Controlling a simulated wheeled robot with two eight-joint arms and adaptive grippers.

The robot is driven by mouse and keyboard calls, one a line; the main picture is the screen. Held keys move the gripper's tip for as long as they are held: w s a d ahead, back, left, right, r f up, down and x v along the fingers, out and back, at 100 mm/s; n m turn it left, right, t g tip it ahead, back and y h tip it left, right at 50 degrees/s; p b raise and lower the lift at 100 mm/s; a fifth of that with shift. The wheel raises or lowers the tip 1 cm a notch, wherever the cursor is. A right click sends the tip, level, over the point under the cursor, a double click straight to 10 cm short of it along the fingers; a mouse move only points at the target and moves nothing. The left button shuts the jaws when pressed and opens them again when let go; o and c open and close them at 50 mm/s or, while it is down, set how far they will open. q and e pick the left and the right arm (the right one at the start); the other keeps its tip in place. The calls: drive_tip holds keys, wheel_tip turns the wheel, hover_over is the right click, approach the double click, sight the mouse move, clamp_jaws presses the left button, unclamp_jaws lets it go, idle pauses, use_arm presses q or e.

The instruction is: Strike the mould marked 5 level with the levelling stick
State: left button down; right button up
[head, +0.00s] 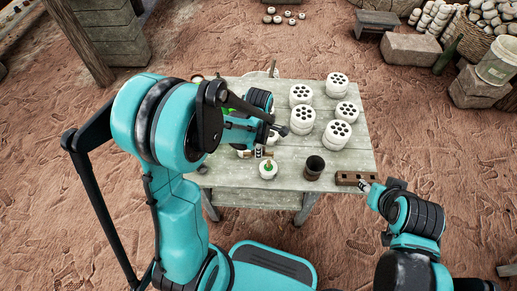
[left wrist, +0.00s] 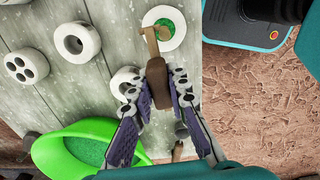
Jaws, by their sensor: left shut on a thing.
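My left gripper (head: 277,130) is over the table's near left part, shut on the brown handle of the levelling stick (left wrist: 156,82). The stick's pale, narrower end with a short crosspiece lies across the view of a white round mould (left wrist: 176,40) holding green material. I cannot tell whether stick and mould touch. That mould (head: 268,175) stands near the table's front edge in the head view. No number is readable on it. My right gripper (head: 369,186) is by the table's right front corner, too small to tell open or shut.
A green bowl (left wrist: 50,150) with green contents is beside the left gripper. Several white pieces with holes (head: 302,115) stand on the table (head: 240,200). A dark cup (head: 314,168) and a brown block with holes (head: 350,181) are at the front right.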

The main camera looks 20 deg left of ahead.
use_arm(q)
drive_tip(key=shift+f+b, duration=2.1)
drive_tip(key=shift+f, duration=0.75)
drive_tip(key=shift+f, duration=0.2)
drive_tip(key=shift+w+a+b, duration=0.2)
drive_tip(key=shift+w+b, duration=0.05)
drive_tip(key=shift+w, duration=0.3)
drive_tip(key=shift+w+a+b, duration=0.2)
drive_tip(key=shift+w+b, duration=0.05)
drive_tip(key=shift+w, duration=0.25)
drive_tip(key=shift+r, duration=0.1)
wheel_tip(320, 180, up, 7)
drive_tip(key=p, duration=0.5)
